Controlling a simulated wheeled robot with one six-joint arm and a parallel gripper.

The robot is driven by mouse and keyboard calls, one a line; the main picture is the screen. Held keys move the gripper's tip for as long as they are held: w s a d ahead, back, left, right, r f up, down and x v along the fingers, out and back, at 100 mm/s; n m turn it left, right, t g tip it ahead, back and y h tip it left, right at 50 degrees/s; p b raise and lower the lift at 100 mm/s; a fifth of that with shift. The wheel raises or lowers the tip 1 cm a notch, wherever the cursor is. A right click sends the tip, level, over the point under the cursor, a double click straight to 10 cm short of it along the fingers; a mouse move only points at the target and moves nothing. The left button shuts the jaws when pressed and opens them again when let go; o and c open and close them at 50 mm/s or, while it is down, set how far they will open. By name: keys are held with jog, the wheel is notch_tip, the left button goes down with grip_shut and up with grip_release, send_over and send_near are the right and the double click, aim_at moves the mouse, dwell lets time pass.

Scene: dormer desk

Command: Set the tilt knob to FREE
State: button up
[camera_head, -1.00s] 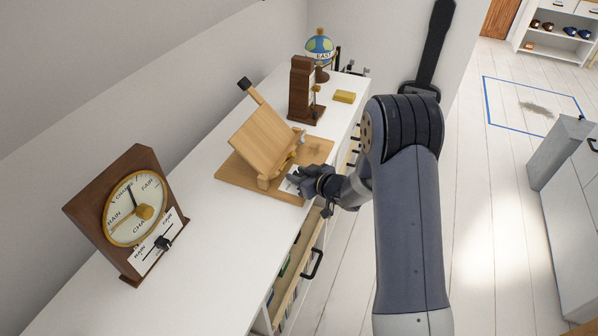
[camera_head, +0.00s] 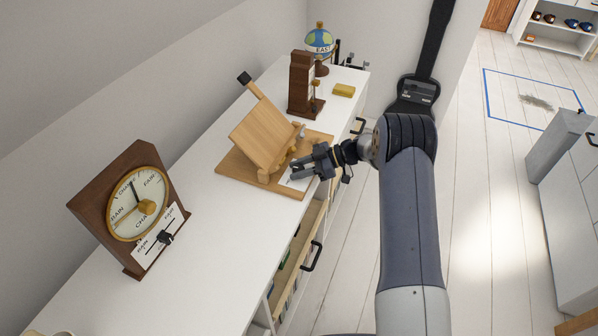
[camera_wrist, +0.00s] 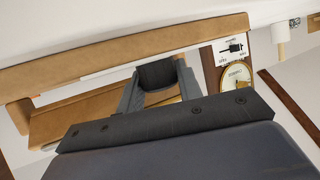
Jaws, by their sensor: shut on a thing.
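A wooden tilting stand (camera_head: 263,137) stands on a flat wooden base (camera_head: 231,174) on the white desk, its board leaning back. A white label card (camera_head: 298,181) lies at the base's right front, its lettering too small to read. My gripper (camera_head: 297,166) is at the stand's right side, just above the card. Its fingers are shut on the tilt knob, which they mostly hide. The knob's setting cannot be read.
A wooden barometer (camera_head: 130,205) stands at the near left. Behind the stand are a dark wooden metronome-like case (camera_head: 302,85), a globe (camera_head: 319,43) and a yellow block (camera_head: 344,90). An open drawer (camera_head: 300,240) with a black handle juts below the desk's right edge.

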jog(key=n+g+b, duration=0.2)
jog(key=n+g+h+b, duration=0.1)
jog(key=shift+w+f+g, duration=0.1)
jog(key=shift+f+g, duration=0.15)
jog(key=shift+g, duration=0.15)
jog(key=shift+r+n+g+h+b, duration=0.15)
jog(key=shift+n+g+h+b, duration=0.45)
jog(key=shift+n+g+b, duration=0.6)
jog(key=shift+r+n+g, duration=0.15)
jog(key=shift+n+g, duration=0.15)
jog(key=shift+n, duration=0.1)
jog(key=o, duration=1)
